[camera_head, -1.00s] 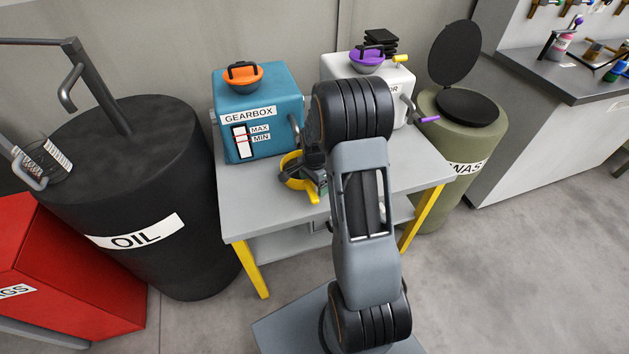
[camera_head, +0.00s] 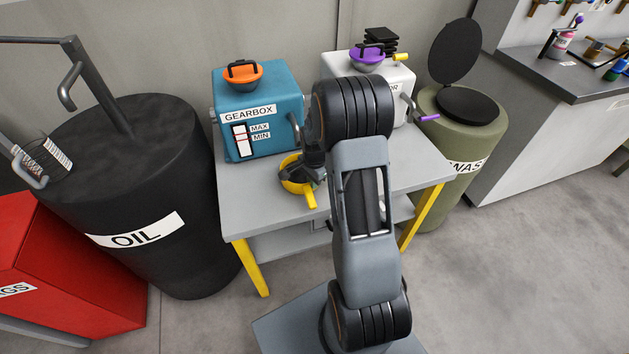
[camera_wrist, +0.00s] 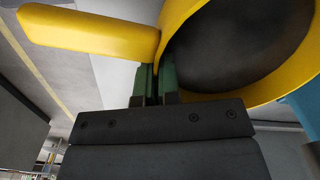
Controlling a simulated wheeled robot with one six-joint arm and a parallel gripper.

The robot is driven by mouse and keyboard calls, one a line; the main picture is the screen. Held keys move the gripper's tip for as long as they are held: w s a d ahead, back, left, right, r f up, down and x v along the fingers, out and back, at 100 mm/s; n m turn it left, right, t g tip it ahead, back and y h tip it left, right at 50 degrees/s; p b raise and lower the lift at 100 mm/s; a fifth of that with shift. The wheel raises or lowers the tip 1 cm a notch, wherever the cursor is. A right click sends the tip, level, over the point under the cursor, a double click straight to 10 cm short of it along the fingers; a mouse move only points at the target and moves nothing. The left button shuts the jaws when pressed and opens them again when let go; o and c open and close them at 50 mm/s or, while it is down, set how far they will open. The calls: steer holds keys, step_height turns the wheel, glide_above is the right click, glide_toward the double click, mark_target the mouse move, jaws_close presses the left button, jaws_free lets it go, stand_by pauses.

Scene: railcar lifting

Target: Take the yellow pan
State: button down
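The yellow pan (camera_head: 288,186) has a dark inside and a short yellow handle (camera_head: 310,199). In the head view it is over the grey table, in front of the blue gearbox box. I cannot tell whether it touches the tabletop. In the wrist view the pan (camera_wrist: 205,15) fills the upper right, with its handle (camera_wrist: 90,34) pointing left. My gripper (camera_wrist: 157,78) has its green fingers close together at the pan's wall beside the handle, with the wall seemingly between them. My arm hides part of the gripper in the head view.
The blue gearbox (camera_head: 262,95) with an orange lid stands behind the pan. A white box (camera_head: 400,82) with a purple lid stands right of it. The black oil drum (camera_head: 190,220) is left of the table (camera_head: 240,215); the green waste bin (camera_head: 455,135) is right. The table's front-left is clear.

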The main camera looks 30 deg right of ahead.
steer(key=shift+a, duration=0.1)
steer(key=shift+w+a, duration=0.5)
steer(key=shift+a, duration=1.95)
steer(key=shift+w+a, duration=0.45)
steer(key=shift+a, duration=1.95)
steer(key=shift+w+a, duration=0.5)
steer(key=shift+a, duration=1.95)
steer(key=c, duration=1.8)
jaws_free()
steer(key=o, duration=0.5)
steer(key=shift+r, duration=0.15)
